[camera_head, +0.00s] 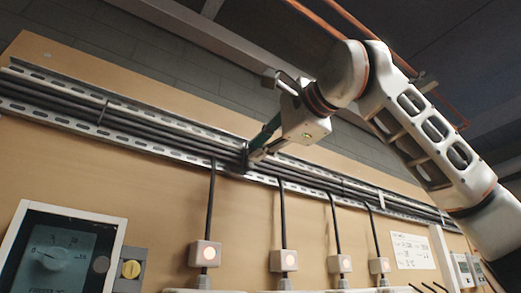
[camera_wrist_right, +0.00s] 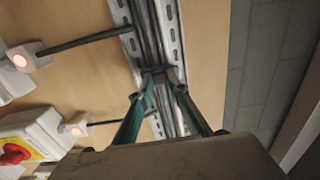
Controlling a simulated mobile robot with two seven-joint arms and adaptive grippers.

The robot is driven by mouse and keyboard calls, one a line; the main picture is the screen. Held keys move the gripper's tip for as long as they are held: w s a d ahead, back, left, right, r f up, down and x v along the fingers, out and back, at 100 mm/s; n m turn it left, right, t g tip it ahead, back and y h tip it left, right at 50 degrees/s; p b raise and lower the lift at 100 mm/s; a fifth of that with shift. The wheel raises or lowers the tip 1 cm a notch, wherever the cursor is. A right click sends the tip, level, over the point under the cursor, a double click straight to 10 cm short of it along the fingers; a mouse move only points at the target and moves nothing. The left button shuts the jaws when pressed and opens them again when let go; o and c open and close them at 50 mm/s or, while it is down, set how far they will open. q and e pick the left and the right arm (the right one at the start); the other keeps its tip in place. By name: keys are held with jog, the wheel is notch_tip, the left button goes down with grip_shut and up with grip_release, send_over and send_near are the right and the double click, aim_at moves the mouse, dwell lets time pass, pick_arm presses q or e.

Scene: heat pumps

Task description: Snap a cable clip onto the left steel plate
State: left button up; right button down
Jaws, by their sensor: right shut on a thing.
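Two perforated steel strips, an upper one (camera_head: 150,117) and a lower one (camera_head: 130,132), run along the board with several black cables (camera_head: 60,97) between them. I cannot tell which part is the left steel plate. My right gripper (camera_head: 250,157) reaches down to this cable run from the upper right. Its green fingers are shut on a small dark piece, likely the cable clip (camera_wrist_right: 153,72), at the cables in the right wrist view. The fingers hide part of it, and I cannot tell whether it is seated. My left gripper is not in view.
Several grey boxes with lit round lamps (camera_head: 204,254) hang below on vertical black cables. A red-and-yellow switch (camera_wrist_right: 15,153) shows in the right wrist view.

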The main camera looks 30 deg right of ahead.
jog(key=shift+w, duration=0.35)
dwell(0.7)
jog(key=c, duration=2.2)
grip_release()
jog(key=shift+o, duration=0.6)
jog(key=shift+w+a, duration=0.1)
jog(key=shift+s, duration=0.2)
jog(key=s+d+b, duration=0.1)
jog(key=s+d, duration=0.1)
jog(key=s, duration=1.1)
jog(key=shift+s, duration=0.35)
